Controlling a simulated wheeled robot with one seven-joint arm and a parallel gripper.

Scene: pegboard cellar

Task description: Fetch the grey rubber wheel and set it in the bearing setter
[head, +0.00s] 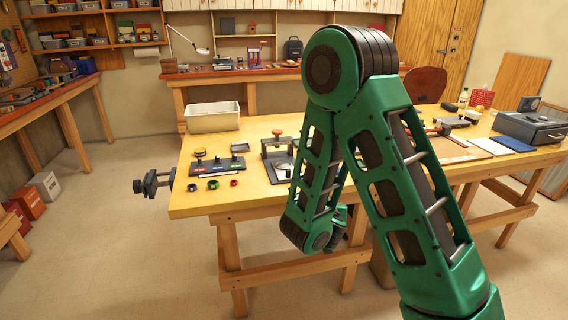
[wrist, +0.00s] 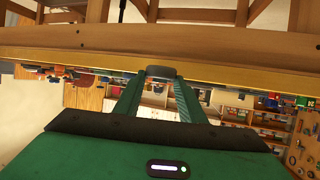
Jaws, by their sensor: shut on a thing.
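My gripper (wrist: 160,80) is shut on a dark grey rounded thing, which looks like the grey rubber wheel (wrist: 161,71), between its fingertips. Only its near edge shows in the wrist view. In the head view my arm hides most of the gripper and the held thing, low in front of the workbench's front edge. A small framed fixture with a reddish-brown handle on top, which looks like the bearing setter (head: 279,157), stands on the yellow workbench (head: 240,193), left of my arm. My arm covers part of its right side.
A dark board with knobs (head: 185,168) and several small coloured rings lie left of the fixture. A white bin (head: 212,117) stands at the back left corner. A vise (head: 152,183) juts from the left edge. The workbench's wooden edge (wrist: 160,40) crosses the upside-down wrist view.

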